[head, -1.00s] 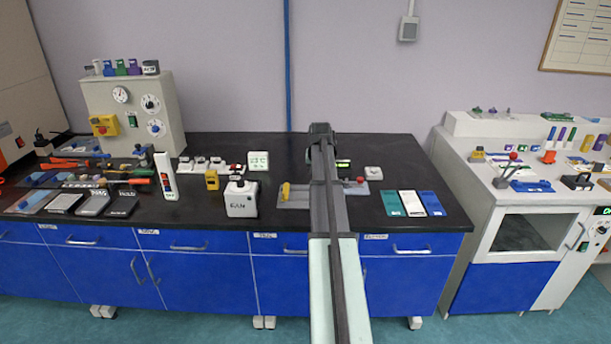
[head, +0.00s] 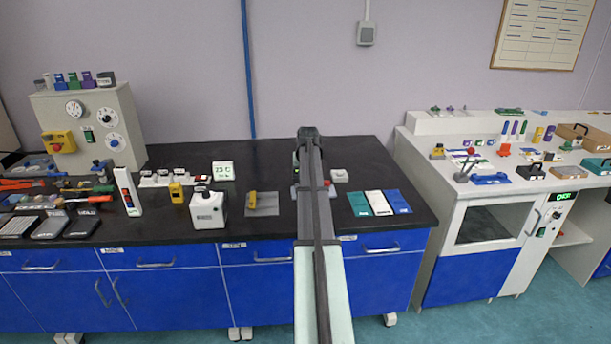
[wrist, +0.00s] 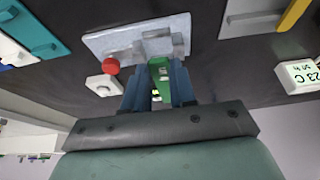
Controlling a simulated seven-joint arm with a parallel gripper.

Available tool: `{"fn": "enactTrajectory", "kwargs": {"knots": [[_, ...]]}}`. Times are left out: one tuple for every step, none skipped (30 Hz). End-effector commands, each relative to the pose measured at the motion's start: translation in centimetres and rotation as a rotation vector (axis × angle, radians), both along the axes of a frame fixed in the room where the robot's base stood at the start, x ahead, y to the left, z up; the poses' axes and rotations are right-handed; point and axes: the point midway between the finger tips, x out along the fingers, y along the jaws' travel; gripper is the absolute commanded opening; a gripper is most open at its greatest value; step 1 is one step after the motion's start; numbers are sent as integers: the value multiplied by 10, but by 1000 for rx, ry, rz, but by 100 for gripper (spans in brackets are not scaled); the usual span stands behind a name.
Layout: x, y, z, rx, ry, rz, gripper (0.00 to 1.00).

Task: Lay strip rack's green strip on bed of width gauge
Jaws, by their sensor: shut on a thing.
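In the wrist view my gripper (wrist: 158,82) is shut, its two blue fingers on either side of a green strip (wrist: 160,68). The strip's far end is at the near edge of a light grey plate with grey blocks and a red knob (wrist: 140,36), which looks like the width gauge. I cannot tell whether the strip touches it. In the head view the gripper and strip are hidden behind my arm. The gauge's red knob (head: 327,183) shows just right of my arm. I cannot pick out the strip rack for certain.
A grey plate with a yellow lever (head: 263,204) lies left of my arm. A small white box (head: 340,175) sits behind the red knob. Teal (head: 361,204), white and blue panels lie to the right.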

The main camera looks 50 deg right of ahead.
Motion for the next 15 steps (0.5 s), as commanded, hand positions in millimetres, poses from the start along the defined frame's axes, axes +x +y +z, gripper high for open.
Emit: {"fn": "enactTrajectory", "kwargs": {"knots": [[0,0,0,0,0,0,0],[0,0,0,0,0,0,0],[0,0,0,0,0,0,0],[0,0,-1,0,0,0,0],[0,0,-1,0,0,-1,0],[0,0,-2,0,0,-1,0],[0,0,-3,0,0,-1,0],[0,0,-4,0,0,-1,0],[0,0,-5,0,0,-1,0],[0,0,-6,0,0,-1,0],[0,0,-8,0,0,-1,0],[0,0,-10,0,0,-1,0],[0,0,-12,0,0,-1,0],[0,0,-14,0,0,-1,0],[0,0,-17,1,0,-1,0]]}}
